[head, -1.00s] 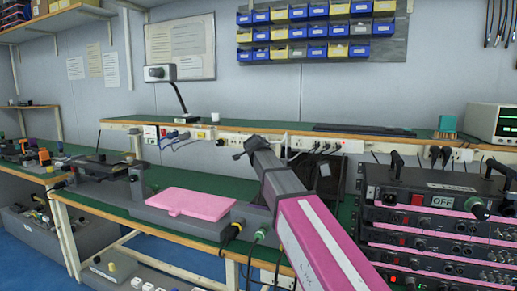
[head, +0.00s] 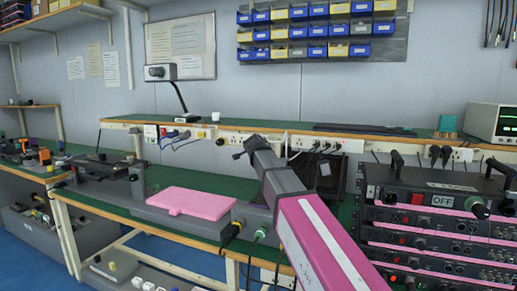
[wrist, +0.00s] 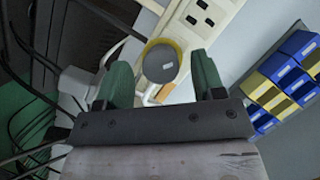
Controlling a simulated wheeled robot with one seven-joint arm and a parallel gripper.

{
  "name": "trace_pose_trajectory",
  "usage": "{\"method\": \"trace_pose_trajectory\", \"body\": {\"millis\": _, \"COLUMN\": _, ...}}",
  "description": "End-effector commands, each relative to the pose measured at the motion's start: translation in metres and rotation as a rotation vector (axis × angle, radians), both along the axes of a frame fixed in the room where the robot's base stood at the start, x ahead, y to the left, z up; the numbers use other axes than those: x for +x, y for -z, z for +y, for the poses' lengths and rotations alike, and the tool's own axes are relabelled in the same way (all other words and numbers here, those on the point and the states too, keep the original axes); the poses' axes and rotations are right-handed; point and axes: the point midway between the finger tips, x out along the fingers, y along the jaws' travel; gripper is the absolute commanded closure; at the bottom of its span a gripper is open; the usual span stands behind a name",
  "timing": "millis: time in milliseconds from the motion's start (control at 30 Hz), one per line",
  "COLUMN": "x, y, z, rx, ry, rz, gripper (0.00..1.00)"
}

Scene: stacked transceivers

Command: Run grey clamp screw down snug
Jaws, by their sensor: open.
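A round grey knob with a yellow rim (wrist: 160,60), which looks like the grey clamp screw, faces the wrist camera with a small label on its face. My gripper (wrist: 162,68) is open, with one green finger on either side of the knob. I see gaps beside it and cannot tell whether either finger touches it. In the head view my pink and grey arm reaches up from the lower right, and its dark end (head: 243,153) is in front of the back shelf. I cannot make out the knob or the fingertips there.
A white socket strip (wrist: 205,20) runs behind the knob, with cables at left. A rack of units (head: 430,220) stands close on the right. Blue and yellow bins (head: 318,30) hang above.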

Motion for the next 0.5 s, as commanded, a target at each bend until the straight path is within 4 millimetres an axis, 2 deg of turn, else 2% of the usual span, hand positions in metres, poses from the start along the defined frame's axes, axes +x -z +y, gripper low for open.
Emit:
{"method": "trace_pose_trajectory", "body": {"millis": 167, "x": -0.021, "y": -0.005, "z": 0.0, "rx": 0.0, "ry": -0.001, "rz": -0.001, "gripper": 0.37}}
{"method": "trace_pose_trajectory", "body": {"millis": 500, "x": -0.083, "y": -0.019, "z": 0.003, "rx": 0.002, "ry": -0.002, "rz": 0.0, "gripper": 0.37}}
